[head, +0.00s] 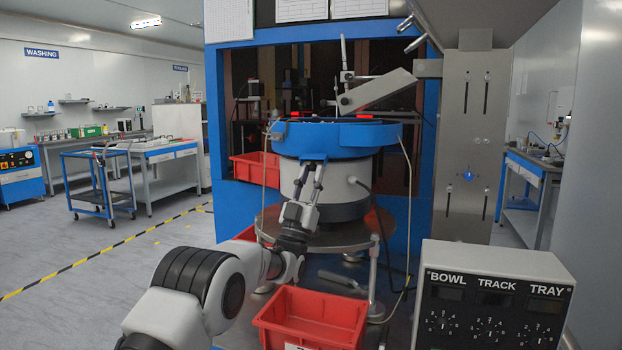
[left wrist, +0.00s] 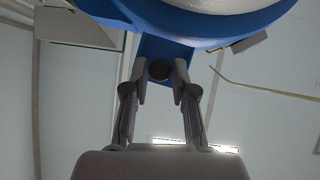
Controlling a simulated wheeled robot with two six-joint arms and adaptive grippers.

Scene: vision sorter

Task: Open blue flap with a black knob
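The blue flap (left wrist: 152,46) shows in the left wrist view as a small blue panel under the rim of the blue bowl (head: 345,134). Its round black knob (left wrist: 160,70) faces the wrist camera. My left gripper (head: 312,165) reaches up to the front of the bowl in the head view. In the left wrist view its two fingertips (left wrist: 161,78) stand apart, one on each side of the knob, with a narrow gap visible. Whether they touch the knob is hard to tell. My right gripper is not in view.
The bowl sits on a grey and black drum (head: 340,184) on a round metal table (head: 340,238). A red bin (head: 312,318) stands below. A control box with dials (head: 490,295) is at lower right. A thin cable (head: 408,175) hangs right of the drum.

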